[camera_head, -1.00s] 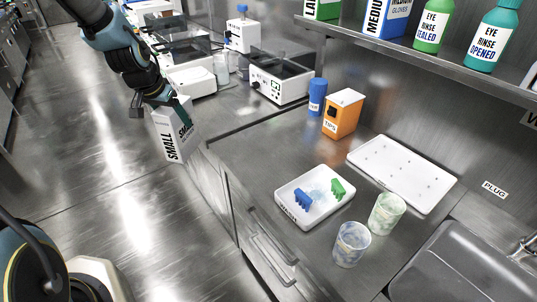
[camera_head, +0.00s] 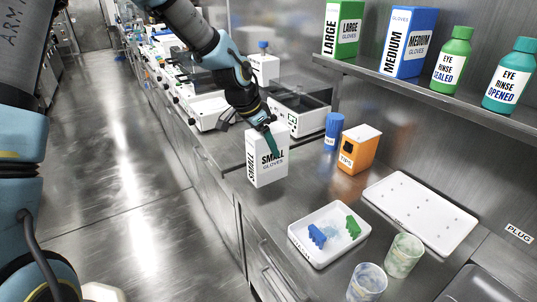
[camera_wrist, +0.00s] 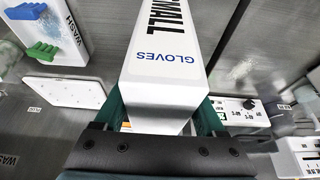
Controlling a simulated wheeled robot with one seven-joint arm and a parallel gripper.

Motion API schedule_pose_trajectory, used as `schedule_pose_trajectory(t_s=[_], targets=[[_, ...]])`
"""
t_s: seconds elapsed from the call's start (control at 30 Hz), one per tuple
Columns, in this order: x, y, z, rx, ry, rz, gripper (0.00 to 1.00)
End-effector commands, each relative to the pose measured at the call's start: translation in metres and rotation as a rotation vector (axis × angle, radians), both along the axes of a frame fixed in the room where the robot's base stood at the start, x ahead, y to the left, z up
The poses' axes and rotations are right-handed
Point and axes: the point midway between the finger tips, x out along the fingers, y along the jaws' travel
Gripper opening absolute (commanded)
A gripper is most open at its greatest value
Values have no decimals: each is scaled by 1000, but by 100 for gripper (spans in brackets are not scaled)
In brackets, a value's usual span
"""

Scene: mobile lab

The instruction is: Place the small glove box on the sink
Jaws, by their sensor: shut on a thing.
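The small glove box (camera_head: 266,163) is white with "SMALL GLOVES" printed on it. My gripper (camera_head: 270,134) is shut on its upper part and holds it upright by the counter's front edge, left of the orange tips box; I cannot tell whether it touches the counter. In the wrist view the glove box (camera_wrist: 166,58) fills the middle, between the green fingers of my gripper (camera_wrist: 162,118). The grey sink (camera_head: 478,284) shows only in part at the lower right corner of the head view.
On the counter stand a white tray (camera_head: 326,253) with blue and green pieces, two cups (camera_head: 404,257), a white board (camera_head: 420,212), an orange tips box (camera_head: 359,151) and a blue container (camera_head: 333,130). A shelf (camera_head: 420,94) above bears glove boxes and eye rinse bottles.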

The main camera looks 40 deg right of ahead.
Motion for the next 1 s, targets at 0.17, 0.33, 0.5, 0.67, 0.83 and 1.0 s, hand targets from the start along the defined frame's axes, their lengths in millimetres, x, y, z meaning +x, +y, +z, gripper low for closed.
schedule_pose_trajectory(t_s=[0.17,0.33,0.5,0.67,0.83,1.0], targets=[[-1,1,-17,2,3,1,0],[0,0,-36,0,0,0,0],[0,0,-37,-1,0,1,0],[0,0,-41,0,-1,1,0],[0,0,-40,0,0,1,91],[0,0,-40,0,0,1,100]])
